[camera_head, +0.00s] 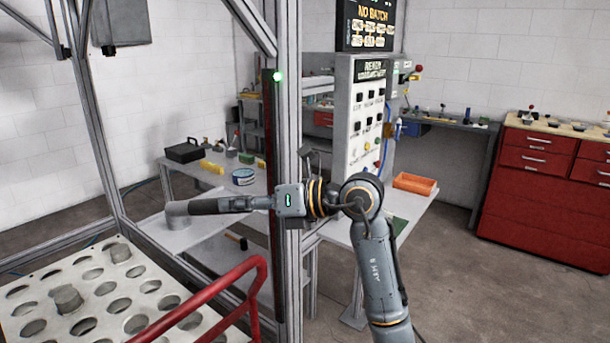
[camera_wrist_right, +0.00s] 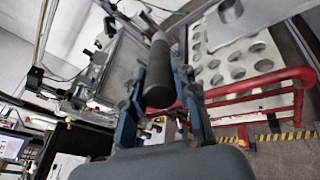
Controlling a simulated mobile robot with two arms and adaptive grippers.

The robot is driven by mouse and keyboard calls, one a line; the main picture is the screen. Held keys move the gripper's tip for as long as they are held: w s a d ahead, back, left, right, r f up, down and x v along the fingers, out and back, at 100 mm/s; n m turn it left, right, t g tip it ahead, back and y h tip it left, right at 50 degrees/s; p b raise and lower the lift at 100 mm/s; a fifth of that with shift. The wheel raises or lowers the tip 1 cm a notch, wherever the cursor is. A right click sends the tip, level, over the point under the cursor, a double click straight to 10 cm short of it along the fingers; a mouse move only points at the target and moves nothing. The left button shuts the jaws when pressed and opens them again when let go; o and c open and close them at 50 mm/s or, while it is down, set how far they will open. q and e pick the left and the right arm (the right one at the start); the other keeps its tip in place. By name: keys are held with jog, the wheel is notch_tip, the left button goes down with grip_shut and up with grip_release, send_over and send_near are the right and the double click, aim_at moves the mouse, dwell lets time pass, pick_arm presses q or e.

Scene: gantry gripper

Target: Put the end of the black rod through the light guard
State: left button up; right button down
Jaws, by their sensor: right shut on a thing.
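My right gripper (camera_head: 252,203) is shut on the black rod (camera_head: 208,206) in the head view. The rod points left, roughly level, and its far end overlaps a grey cylinder (camera_head: 176,215) in the picture; I cannot tell whether they touch. The light guard is a dark upright strip (camera_head: 271,130) with a green lamp (camera_head: 278,76) on the frame post. My gripper and wrist cross in front of it in the picture, and the rod appears left of it. In the wrist view, the rod (camera_wrist_right: 158,75) sits between the blue fingers of my right gripper (camera_wrist_right: 160,103). My left gripper is not in view.
A perforated white plate (camera_head: 45,290) stands low at left behind a red rail (camera_head: 215,292). Aluminium posts (camera_head: 292,120) rise close to my arm. A bench with an orange tray (camera_head: 414,183) and a control panel (camera_head: 366,120) stand behind. Floor is free at right.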

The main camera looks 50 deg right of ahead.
jog(key=s+d+r+m+t+h, duration=0.4)
jog(key=s+d+h, duration=0.1)
jog(key=d, duration=0.5)
jog(key=shift+s+d+h, duration=0.3)
jog(key=shift+s, duration=0.45)
jog(key=w+a+p, duration=0.1)
jog(key=w+p, duration=0.3)
jog(key=w, duration=1.2)
jog(key=shift+a, duration=0.15)
jog(key=shift+s+r, duration=0.1)
